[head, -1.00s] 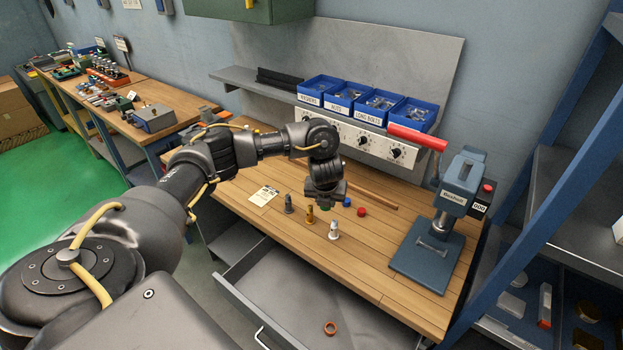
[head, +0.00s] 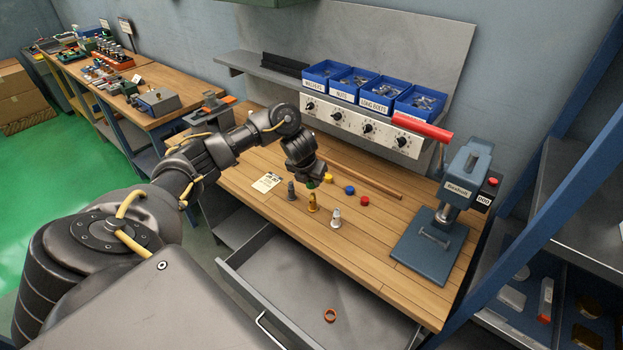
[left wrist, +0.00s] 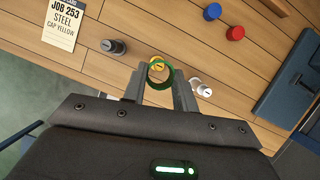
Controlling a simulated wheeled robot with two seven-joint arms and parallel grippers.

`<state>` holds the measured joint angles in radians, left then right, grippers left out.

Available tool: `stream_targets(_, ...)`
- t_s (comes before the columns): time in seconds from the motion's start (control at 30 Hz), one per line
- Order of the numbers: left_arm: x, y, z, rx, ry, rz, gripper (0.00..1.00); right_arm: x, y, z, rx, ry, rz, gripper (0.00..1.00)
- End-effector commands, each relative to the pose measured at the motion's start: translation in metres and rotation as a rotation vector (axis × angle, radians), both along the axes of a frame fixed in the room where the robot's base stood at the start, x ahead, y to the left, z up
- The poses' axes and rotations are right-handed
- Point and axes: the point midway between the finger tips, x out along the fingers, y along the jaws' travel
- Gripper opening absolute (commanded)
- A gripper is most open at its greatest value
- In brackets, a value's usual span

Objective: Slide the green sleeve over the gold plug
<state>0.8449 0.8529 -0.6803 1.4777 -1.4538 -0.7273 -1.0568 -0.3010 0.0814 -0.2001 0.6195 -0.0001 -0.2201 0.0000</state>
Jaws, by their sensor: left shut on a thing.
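My left gripper (head: 311,182) is shut on the green sleeve (left wrist: 150,76), an open ring between the fingertips in the left wrist view. In the head view the sleeve (head: 311,185) shows just above the top of the gold plug (head: 313,204), apart from it or nearly so. The gold plug stands upright on the bench. In the left wrist view the gold plug (left wrist: 157,66) shows through the ring, its top towards the ring's far side. The exact gap is hard to tell. My right gripper is not in view.
A dark grey plug (head: 291,191) stands left of the gold one, a silver plug (head: 336,218) right. Yellow (head: 326,178), blue (head: 349,190) and red (head: 364,201) caps lie behind. A job card (head: 266,182) lies left. A press (head: 445,225) stands right; an open drawer (head: 290,290) is in front.

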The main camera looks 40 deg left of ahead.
Motion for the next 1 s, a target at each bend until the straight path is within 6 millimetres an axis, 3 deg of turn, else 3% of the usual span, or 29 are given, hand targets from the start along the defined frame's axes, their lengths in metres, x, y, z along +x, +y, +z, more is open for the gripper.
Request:
stream_targets(0.37,0.001,-0.002,-0.032,-0.002,0.0,-0.003,0.0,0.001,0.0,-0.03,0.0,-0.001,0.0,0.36)
stream_targets(1.0,0.002,-0.002,-0.033,-0.001,0.0,-0.003,0.0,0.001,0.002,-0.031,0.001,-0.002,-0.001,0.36)
